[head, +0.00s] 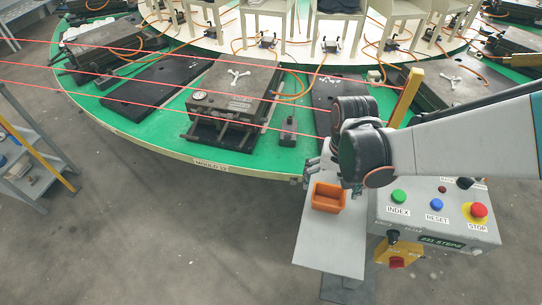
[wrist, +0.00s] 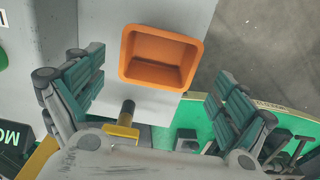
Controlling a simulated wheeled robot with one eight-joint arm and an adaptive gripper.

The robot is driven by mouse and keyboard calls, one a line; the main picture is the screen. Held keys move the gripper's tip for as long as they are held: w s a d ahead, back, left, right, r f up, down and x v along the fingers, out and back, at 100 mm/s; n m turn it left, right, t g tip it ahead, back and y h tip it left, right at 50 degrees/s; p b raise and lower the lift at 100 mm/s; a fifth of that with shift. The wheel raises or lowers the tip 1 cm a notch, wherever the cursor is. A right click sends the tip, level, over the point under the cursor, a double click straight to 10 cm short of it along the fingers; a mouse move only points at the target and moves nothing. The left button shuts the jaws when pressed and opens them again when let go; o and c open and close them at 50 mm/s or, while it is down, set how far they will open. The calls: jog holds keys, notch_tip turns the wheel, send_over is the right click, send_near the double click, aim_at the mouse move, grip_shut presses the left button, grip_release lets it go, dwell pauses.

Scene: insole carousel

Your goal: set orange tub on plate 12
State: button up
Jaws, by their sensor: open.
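The orange tub (head: 328,198) is an open, empty box standing on a grey shelf (head: 318,250) beside the control box. It also shows at the top of the wrist view (wrist: 160,60). My gripper (head: 322,163) is above and just behind the tub in the head view, partly hidden by my wrist. In the wrist view my gripper (wrist: 160,75) has its fingers spread apart on either side of the tub, holding nothing. A rim label (head: 211,164) that seems to read MOULD 12 sits below a grey mould (head: 235,82) with a gauge. No plate is clearly marked 12.
The green carousel (head: 150,128) carries moulds and flat black plates (head: 160,82). Red beams cross in front of it towards a yellow post (head: 406,96). A control box (head: 440,215) with buttons stands right of the shelf. A rack (head: 25,165) is at left.

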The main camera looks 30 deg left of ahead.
aim_at(329, 195)
notch_tip(329, 195, down, 5)
jog(key=b, duration=0.2)
jog(key=shift+s+d+b, duration=0.15)
jog(key=shift+b, duration=0.25)
jog(key=shift+r, duration=0.15)
jog(key=c, duration=1.3)
jog(key=shift+o, duration=0.2)
jog(key=shift+r, duration=0.1)
